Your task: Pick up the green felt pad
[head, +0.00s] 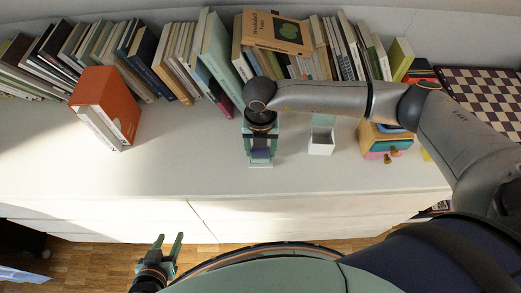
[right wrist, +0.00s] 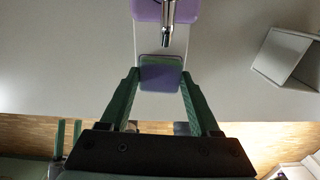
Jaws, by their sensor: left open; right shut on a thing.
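My right gripper (head: 261,158) is over the white cabinet top, in front of the row of books. In the right wrist view its two green fingers (right wrist: 160,82) are shut on a small squarish piece with a green edge and a purple-grey face, which I take for the green felt pad (right wrist: 160,76). In the head view the arm and fingers cover most of it, and only a purple patch shows. I cannot tell whether it touches the surface. My left gripper (head: 172,247) is open and empty, low in front of the cabinet.
A small wooden drawer unit (head: 373,141) is further right. An orange binder (head: 107,100) stands at left. A lavender thing (right wrist: 148,11) lies beyond the pad.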

